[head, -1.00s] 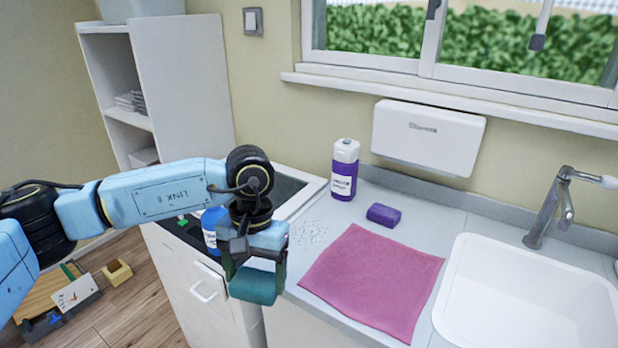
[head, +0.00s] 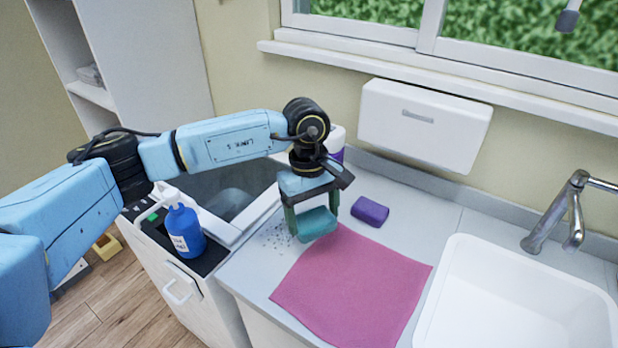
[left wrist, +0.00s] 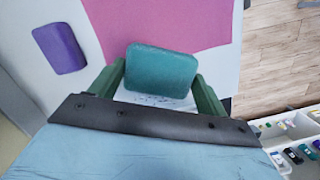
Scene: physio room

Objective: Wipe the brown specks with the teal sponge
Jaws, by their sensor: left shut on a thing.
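My left gripper (head: 312,217) is shut on the teal sponge (head: 317,224) above the counter, near the left corner of the pink cloth. The sponge also shows between the green fingers in the left wrist view (left wrist: 162,70). Small dark specks (head: 273,240) lie scattered on the pale counter, just left of the sponge. In the left wrist view some specks (left wrist: 150,99) show right by the sponge's edge. I cannot tell whether the sponge touches the counter. My right gripper is not in view.
A pink cloth (head: 350,285) lies flat on the counter (head: 420,218). A purple sponge (head: 370,211) lies behind it. A purple bottle (head: 337,140) is mostly hidden behind my arm. A blue bottle (head: 185,232) stands at left. A white sink (head: 520,300) is at right.

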